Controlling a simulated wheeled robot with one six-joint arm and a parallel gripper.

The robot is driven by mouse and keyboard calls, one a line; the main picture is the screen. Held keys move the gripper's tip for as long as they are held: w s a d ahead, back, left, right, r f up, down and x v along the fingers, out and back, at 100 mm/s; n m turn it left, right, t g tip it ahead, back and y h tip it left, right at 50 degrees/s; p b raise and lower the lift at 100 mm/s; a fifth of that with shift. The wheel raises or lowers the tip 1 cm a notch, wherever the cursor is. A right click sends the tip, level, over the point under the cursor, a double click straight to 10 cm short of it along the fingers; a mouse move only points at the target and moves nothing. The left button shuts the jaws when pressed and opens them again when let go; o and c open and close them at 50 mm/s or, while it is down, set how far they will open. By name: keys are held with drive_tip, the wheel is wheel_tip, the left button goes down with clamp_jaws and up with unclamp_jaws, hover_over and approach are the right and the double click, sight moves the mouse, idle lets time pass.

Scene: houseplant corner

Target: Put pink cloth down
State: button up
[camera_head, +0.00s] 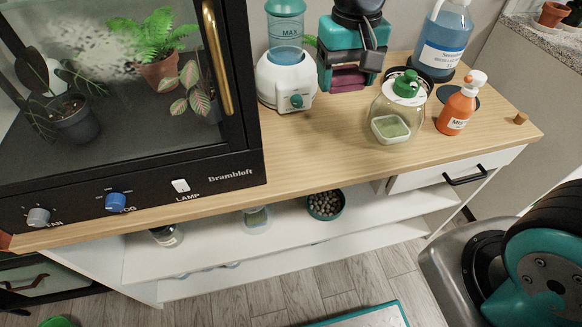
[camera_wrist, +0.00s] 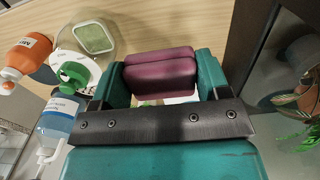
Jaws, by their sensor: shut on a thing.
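The pink cloth (camera_head: 347,82) is a folded, dark magenta pad. It also shows in the wrist view (camera_wrist: 160,75), pinched between two teal fingers. My gripper (camera_head: 348,70) is shut on it, over the back of the wooden counter (camera_head: 310,165), between the white humidifier and the glass jar. In the wrist view my gripper (camera_wrist: 162,68) has one finger at each end of the cloth. The cloth's underside is hidden, so I cannot tell whether it touches the counter.
A white humidifier (camera_head: 285,78) stands left of my gripper, beside the black glass cabinet (camera_head: 135,175). To the right are a green-capped jar (camera_head: 396,108), an orange pump bottle (camera_head: 457,110) and a large blue-liquid bottle (camera_head: 444,40). The counter's front middle is clear.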

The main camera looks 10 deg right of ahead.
drive_tip(key=b, duration=0.2)
hover_over(327, 163)
wheel_tip(327, 163, down, 16)
drive_tip(key=shift+w+r, duration=0.1)
drive_tip(key=shift+f, duration=2.1)
drive_tip(key=shift+f, duration=0.2)
drive_tip(key=o, duration=0.8)
drive_tip(key=shift+o, duration=0.2)
drive_tip(key=shift+r, duration=0.15)
